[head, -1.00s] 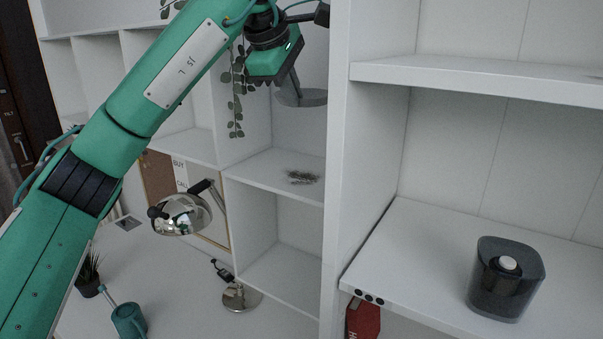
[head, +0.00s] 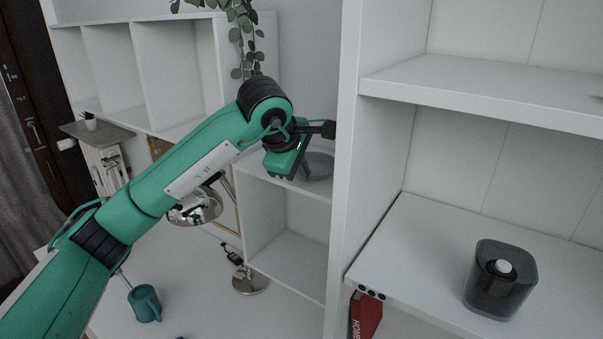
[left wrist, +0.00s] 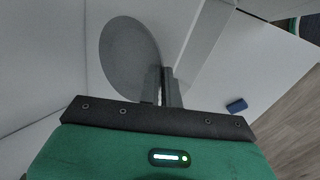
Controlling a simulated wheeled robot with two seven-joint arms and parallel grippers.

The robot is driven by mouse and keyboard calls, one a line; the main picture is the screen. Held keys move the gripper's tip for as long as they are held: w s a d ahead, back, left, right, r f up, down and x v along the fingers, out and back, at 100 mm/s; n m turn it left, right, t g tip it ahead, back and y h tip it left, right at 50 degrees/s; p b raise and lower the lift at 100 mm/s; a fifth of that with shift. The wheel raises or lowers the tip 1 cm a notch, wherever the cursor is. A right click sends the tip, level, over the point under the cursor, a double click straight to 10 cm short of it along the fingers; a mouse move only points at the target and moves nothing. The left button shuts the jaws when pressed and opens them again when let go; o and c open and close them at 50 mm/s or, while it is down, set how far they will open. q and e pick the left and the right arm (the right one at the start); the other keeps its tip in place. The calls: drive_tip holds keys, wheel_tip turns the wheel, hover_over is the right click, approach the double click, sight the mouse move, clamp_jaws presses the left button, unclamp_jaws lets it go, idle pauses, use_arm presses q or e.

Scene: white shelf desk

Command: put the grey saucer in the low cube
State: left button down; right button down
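My left gripper (head: 304,168) is at the cube shelf, left of the tall white upright. It is shut on the grey saucer (head: 320,166), a flat round disc held by its rim. In the left wrist view the fingers (left wrist: 165,88) pinch the edge of the saucer (left wrist: 130,58), whose face shows in full. The low cube (head: 298,265) is the empty white compartment below the gripper, open to the front. In the head view the saucer is near the level of the board above this cube. I cannot tell whether it touches the board.
A chrome lamp (head: 195,207) stands close under my left arm, with its round base (head: 250,281) before the low cube. A dark container (head: 500,282) sits on the right shelf. A plant (head: 243,40) hangs above.

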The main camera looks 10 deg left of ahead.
use_arm(q)
drive_tip(key=shift+s+f, duration=0.1)
drive_tip(key=shift+f, duration=0.8)
drive_tip(key=shift+f, duration=0.1)
drive_tip(key=c, duration=2)
unclamp_jaws()
drive_tip(key=shift+f, duration=0.1)
drive_tip(key=shift+c, duration=0.2)
drive_tip(key=o, duration=0.4)
